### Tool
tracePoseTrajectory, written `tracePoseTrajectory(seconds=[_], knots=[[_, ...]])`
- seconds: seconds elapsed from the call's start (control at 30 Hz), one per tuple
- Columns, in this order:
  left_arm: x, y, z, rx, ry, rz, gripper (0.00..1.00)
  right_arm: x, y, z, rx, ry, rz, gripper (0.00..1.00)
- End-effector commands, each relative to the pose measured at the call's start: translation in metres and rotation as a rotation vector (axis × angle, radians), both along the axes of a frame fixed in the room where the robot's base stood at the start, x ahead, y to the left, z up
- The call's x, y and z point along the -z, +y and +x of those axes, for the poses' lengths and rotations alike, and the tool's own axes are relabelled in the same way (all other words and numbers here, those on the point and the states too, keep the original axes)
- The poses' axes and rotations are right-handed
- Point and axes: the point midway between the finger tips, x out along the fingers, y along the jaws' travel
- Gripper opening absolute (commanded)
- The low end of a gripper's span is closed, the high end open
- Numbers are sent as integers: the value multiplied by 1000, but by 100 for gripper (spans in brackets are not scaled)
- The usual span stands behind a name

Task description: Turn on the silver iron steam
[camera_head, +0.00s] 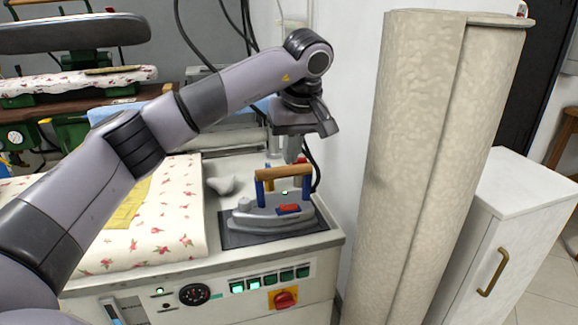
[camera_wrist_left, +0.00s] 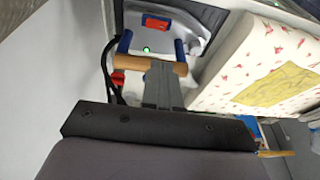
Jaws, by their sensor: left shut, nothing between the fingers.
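The silver iron (camera_head: 262,220) stands on a dark pad at the right end of the machine top. It has a wooden handle (camera_head: 284,172) on blue posts, a red switch (camera_head: 288,209) on its side and a small lit green light (camera_head: 284,192). My left gripper (camera_head: 293,158) points down just above and behind the handle, shut and empty. In the left wrist view, the closed fingers (camera_wrist_left: 160,70) overlap the wooden handle (camera_wrist_left: 130,63); I cannot tell whether they touch. The red switch (camera_wrist_left: 157,22) lies beyond them. My right gripper is not in view.
A padded floral ironing surface (camera_head: 180,220) lies left of the iron. The front panel has a dial (camera_head: 194,294), lit green switches and a red knob (camera_head: 285,299). A tall beige roll (camera_head: 425,150) and white cabinet (camera_head: 510,220) stand at right. Black cables run behind the iron.

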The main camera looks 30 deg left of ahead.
Motion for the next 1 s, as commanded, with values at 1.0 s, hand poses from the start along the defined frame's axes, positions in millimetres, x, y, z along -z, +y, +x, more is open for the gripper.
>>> tracePoseTrajectory(seconds=[1.0], knots=[[121,24,9,0,-1,-1,0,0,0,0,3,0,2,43]])
